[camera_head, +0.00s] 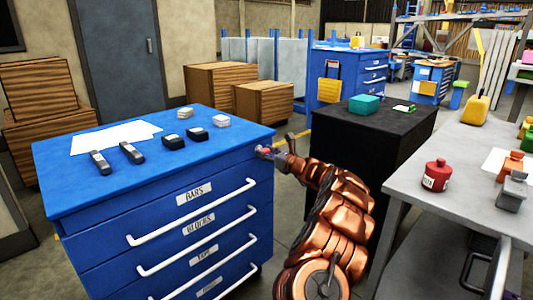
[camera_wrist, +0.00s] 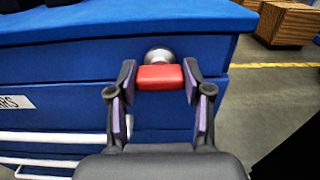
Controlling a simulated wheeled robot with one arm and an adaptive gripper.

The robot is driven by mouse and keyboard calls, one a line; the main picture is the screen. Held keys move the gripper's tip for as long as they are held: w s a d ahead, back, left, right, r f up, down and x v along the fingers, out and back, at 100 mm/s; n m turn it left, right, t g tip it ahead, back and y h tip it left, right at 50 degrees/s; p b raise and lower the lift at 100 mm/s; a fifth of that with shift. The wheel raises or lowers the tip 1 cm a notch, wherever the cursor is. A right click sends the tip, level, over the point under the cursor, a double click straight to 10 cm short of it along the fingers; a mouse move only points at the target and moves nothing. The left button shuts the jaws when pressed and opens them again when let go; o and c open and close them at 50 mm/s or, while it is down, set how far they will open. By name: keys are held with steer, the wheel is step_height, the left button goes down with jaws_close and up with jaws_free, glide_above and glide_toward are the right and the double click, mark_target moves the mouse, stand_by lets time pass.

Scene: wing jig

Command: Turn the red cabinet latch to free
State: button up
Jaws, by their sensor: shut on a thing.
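In the head view the latch (camera_head: 264,151) is a small red spot at the cabinet's right front corner, partly hidden by my gripper (camera_head: 272,153). The blue cabinet (camera_head: 100,225) has labelled drawers with white handles.
Papers (camera_head: 115,136) and small dark and grey items lie on the cabinet top. A black cabinet (camera_head: 365,150) stands behind my arm. A grey workbench (camera_head: 440,200) with a red can (camera_head: 436,175) is at the right. Floor shows between them.

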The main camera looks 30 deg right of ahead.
steer(key=shift+c, duration=0.5)
steer(key=shift+n+b, duration=0.35)
steer(key=shift+n, duration=0.05)
steer(key=n+b, duration=0.2)
steer(key=shift+a+f+n, duration=0.1)
steer(key=shift+f+n, duration=0.1)
steer(key=shift+n, duration=0.2)
steer(key=n+b, duration=0.5)
steer(key=shift+f+n, duration=0.1)
steer(key=shift+n, duration=0.2)
steer(key=n+b, duration=0.6)
steer(key=shift+f, duration=0.15)
steer(key=shift+a+n+b, duration=0.15)
steer(key=shift+n+b, duration=1.1)
steer(key=shift+n, duration=0.05)
steer(key=shift+r, duration=0.2)
